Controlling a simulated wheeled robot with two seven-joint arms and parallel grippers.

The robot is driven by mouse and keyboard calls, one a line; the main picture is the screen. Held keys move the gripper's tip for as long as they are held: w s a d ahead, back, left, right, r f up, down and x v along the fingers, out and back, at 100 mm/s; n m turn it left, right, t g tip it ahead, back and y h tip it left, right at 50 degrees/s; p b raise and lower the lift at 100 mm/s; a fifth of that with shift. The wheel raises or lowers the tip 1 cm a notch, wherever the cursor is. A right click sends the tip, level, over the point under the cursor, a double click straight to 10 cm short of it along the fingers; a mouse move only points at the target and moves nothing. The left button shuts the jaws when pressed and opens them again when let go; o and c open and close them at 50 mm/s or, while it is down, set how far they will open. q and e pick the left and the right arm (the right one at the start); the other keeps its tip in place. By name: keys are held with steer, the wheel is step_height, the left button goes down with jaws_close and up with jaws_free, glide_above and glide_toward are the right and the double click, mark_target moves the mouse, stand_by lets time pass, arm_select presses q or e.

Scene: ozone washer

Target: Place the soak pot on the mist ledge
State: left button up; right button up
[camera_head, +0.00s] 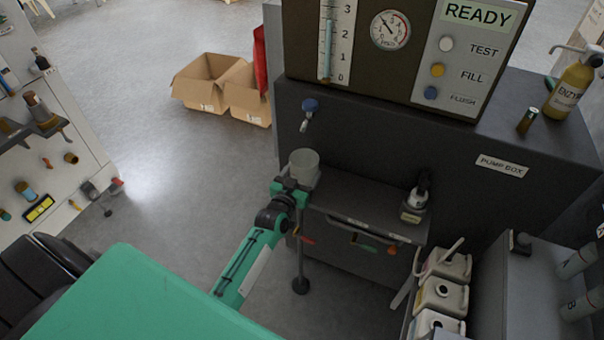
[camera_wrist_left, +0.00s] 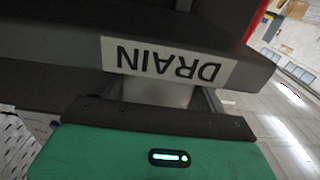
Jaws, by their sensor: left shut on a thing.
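The soak pot, a pale grey translucent cup (camera_head: 304,166), is upright at the left end of the dark ledge (camera_head: 350,200) below the blue tap. I cannot tell whether its base touches the ledge. My left gripper (camera_head: 296,187) is shut on the pot from the near left side. In the left wrist view, the pale pot wall (camera_wrist_left: 157,92) shows between the fingers (camera_wrist_left: 160,97), partly hidden behind a dark edge with an upside-down DRAIN label (camera_wrist_left: 168,62). My right gripper is not in view.
A small dark-topped bottle (camera_head: 415,203) stands at the ledge's right end; the ledge's middle is clear. The blue tap (camera_head: 309,108) hangs from the pump box (camera_head: 440,150) above the pot. White jugs (camera_head: 440,296) stand at lower right. Cardboard boxes (camera_head: 208,82) lie on the floor behind.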

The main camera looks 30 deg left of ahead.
arm_select(q)
steer(key=shift+f, duration=0.1)
steer(key=shift+f, duration=0.15)
steer(key=o, duration=1.1)
steer(key=shift+c, duration=0.2)
steer(key=shift+r, duration=0.2)
steer(key=s, duration=1.2)
steer(key=shift+d+b, duration=0.35)
steer(key=shift+f, duration=0.1)
